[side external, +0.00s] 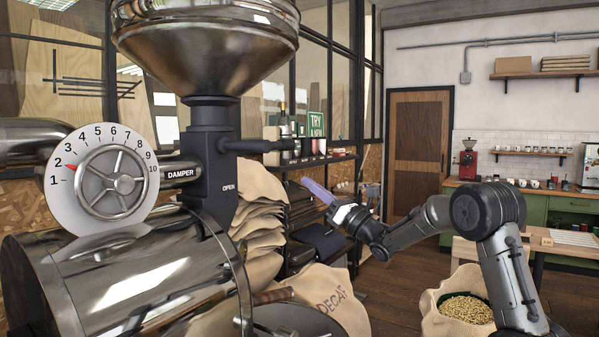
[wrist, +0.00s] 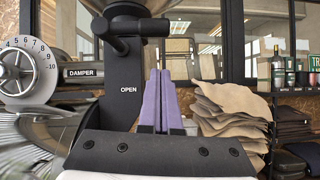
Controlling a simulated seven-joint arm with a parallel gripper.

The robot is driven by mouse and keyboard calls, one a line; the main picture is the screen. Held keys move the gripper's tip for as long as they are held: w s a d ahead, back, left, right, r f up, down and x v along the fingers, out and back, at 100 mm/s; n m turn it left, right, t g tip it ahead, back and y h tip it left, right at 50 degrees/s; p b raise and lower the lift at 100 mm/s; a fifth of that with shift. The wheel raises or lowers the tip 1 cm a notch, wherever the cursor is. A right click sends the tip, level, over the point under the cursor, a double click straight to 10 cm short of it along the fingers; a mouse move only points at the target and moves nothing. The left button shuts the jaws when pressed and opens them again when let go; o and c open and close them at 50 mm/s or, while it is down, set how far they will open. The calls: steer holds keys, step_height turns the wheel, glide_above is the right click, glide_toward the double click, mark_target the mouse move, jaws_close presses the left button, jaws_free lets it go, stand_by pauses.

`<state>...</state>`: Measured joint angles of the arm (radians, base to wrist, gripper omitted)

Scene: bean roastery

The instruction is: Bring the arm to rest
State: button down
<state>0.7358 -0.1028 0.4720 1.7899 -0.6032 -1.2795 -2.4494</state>
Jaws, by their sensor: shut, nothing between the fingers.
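My gripper (side external: 314,190) is in mid-air in the middle of the side view, right of the roaster's black chute. Its purple fingers are shut together with nothing between them. The fingers look apart from the chute in the side view. My arm reaches in from the lower right.
The steel roaster (side external: 120,275) fills the left, with a damper dial (side external: 75,207) whose red pointer is near 2. An open sack of beans (side external: 466,309) is beside my arm. Air around the gripper is clear.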

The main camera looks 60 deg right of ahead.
steer(key=v, duration=0.5)
steer(key=shift+s+d+f, duration=0.1)
steer(key=shift+s+f, duration=0.05)
steer(key=shift+s, duration=0.2)
steer(key=a+r+m+g+y, duration=0.15)
steer(key=a+r, duration=0.25)
steer(key=a, duration=0.5)
steer(key=a+r+m+y, duration=0.1)
steer(key=a+r+m, duration=0.2)
steer(key=a, duration=0.6)
steer(key=s+a+f+m+g, duration=0.2)
steer(key=s+f+m+g, duration=0.6)
steer(key=s+f+m, duration=0.3)
steer(key=s+a+f+m+g+h, duration=0.1)
steer(key=s+a+f+m+g, duration=0.2)
steer(key=s+f+m+g, duration=0.6)
step_height(320, 180, down, 9)
steer(key=s+m, duration=0.2)
steer(key=m, duration=0.7)
steer(key=shift+s+a, duration=0.2)
